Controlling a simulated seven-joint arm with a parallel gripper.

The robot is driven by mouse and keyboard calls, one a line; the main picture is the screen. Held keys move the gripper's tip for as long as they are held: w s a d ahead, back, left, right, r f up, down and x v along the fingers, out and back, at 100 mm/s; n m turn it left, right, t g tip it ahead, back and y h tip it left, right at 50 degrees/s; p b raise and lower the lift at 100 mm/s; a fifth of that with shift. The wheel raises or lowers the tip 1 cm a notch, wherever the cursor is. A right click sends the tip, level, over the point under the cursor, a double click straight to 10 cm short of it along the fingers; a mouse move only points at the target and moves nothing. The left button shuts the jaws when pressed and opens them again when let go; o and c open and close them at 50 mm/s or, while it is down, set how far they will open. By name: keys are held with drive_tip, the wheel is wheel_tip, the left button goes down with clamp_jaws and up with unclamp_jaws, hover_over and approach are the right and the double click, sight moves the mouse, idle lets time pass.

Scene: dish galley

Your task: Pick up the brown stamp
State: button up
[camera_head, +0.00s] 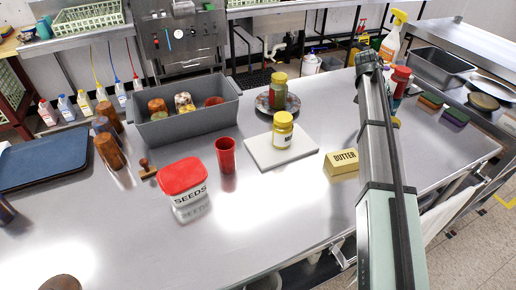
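The brown stamp (147,170) lies on the steel counter left of centre, a small wooden piece with a handle. It is just left of the white seeds tub with a red lid (183,184), with a small gap between them. My arm rises from the bottom right to a dark joint near the top right, well to the right of the stamp. I cannot make out gripper fingers in this view.
A grey bin (186,129) with several items stands behind the stamp. Amber tumblers (110,151) stand at its left, near a blue tray (42,161). A red cup (226,155), a white board (264,156) and butter (342,162) are to the right. The front counter is mostly clear.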

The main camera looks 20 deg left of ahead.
drive_tip(key=s+a+r+n+g, duration=0.1)
drive_tip(key=s+a, duration=0.2)
drive_tip(key=a, duration=0.4)
drive_tip(key=s+a+r+g+y, duration=0.1)
drive_tip(key=s+a, duration=0.2)
drive_tip(key=a, duration=0.4)
drive_tip(key=s+a+r+n, duration=0.1)
drive_tip(key=s+a, duration=0.2)
drive_tip(key=a, duration=0.3)
wheel_tip(320, 180, up, 4)
drive_tip(key=n+g+y, duration=0.1)
drive_tip(key=n+y, duration=0.3)
drive_tip(key=n, duration=0.7)
hover_over(146, 167)
drive_tip(key=f, duration=0.9)
drive_tip(key=a+f, duration=0.1)
drive_tip(key=f, duration=0.3)
drive_tip(key=shift+w+f, duration=0.3)
drive_tip(key=shift+f, duration=0.05)
drive_tip(key=c, duration=1.1)
drive_tip(key=shift+r, duration=0.1)
drive_tip(key=shift+c, duration=0.2)
